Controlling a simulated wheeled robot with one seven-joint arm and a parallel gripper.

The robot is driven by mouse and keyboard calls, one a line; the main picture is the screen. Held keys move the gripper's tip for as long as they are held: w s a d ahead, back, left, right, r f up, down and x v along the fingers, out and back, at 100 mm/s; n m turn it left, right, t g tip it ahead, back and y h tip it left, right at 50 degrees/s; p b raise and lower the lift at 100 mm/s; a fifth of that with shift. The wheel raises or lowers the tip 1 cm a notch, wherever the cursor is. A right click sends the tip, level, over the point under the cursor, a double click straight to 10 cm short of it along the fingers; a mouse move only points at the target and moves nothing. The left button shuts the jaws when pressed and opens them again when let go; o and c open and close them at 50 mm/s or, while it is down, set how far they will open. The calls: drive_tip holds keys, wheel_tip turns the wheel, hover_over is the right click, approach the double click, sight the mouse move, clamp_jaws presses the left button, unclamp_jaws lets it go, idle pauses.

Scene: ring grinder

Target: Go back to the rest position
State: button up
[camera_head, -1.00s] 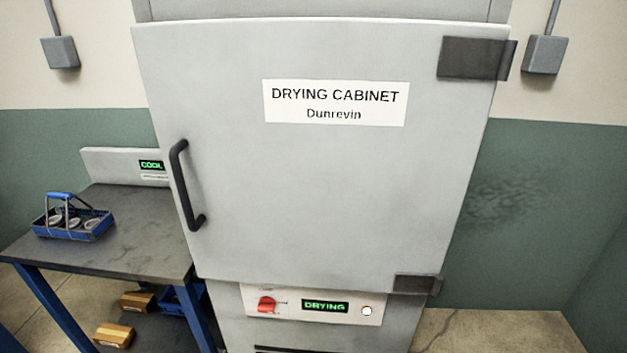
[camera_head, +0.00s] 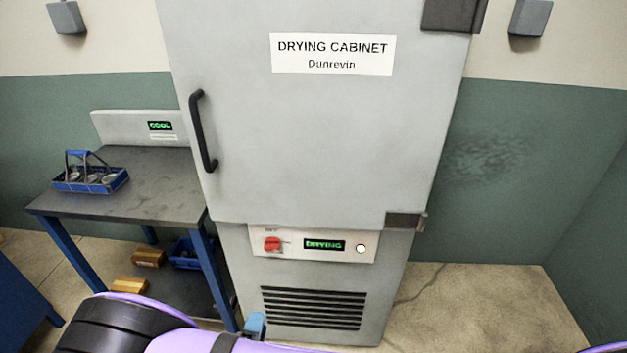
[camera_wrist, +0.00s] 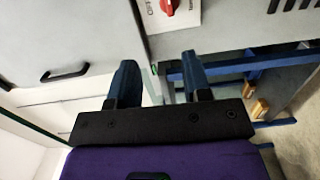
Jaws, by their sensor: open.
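My gripper shows in the wrist view (camera_wrist: 158,82), with its two blue fingers apart and nothing between them. In that view the drying cabinet's black handle (camera_wrist: 66,75) and red knob (camera_wrist: 167,7) lie beyond the fingers, apart from them. In the head view my purple and black arm fills the bottom edge, and a small blue tip of it shows below the cabinet panel. The drying cabinet (camera_head: 310,150) stands with its door shut. Its panel display (camera_head: 324,245) reads DRYING.
A dark-topped table (camera_head: 125,205) stands left of the cabinet. It holds a blue carrier (camera_head: 92,180) with several round items and a COOL display (camera_head: 160,126). Wooden blocks (camera_head: 149,257) and a blue bin (camera_head: 185,253) sit below. Floor right of the cabinet is clear.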

drive_tip(key=w+d+r+m+g+h, duration=0.3)
drive_tip(key=w+d+r, duration=0.15)
drive_tip(key=r, duration=0.35)
drive_tip(key=w+d+r+m+g+h, duration=0.2)
drive_tip(key=w+d+r+m+g, duration=0.15)
drive_tip(key=d+r, duration=0.35)
drive_tip(key=w+d+r+m+g+h, duration=0.3)
drive_tip(key=w+d+r+g, duration=0.1)
drive_tip(key=r, duration=0.5)
drive_tip(key=s+d+r+m+g+y, duration=0.3)
drive_tip(key=d+r+g, duration=0.2)
drive_tip(key=d+r, duration=0.95)
drive_tip(key=s+d+r+m+t+y, duration=0.1)
drive_tip(key=s+d+r+y, duration=0.3)
drive_tip(key=s+d+r, duration=0.2)
drive_tip(key=s+d+r+m+t+y, duration=0.2)
drive_tip(key=s+d+r, duration=0.5)
drive_tip(key=s, duration=0.4)
drive_tip(key=shift+s+d+y, duration=0.3)
drive_tip(key=shift+d+y, duration=0.05)
drive_tip(key=shift+y, duration=0.55)
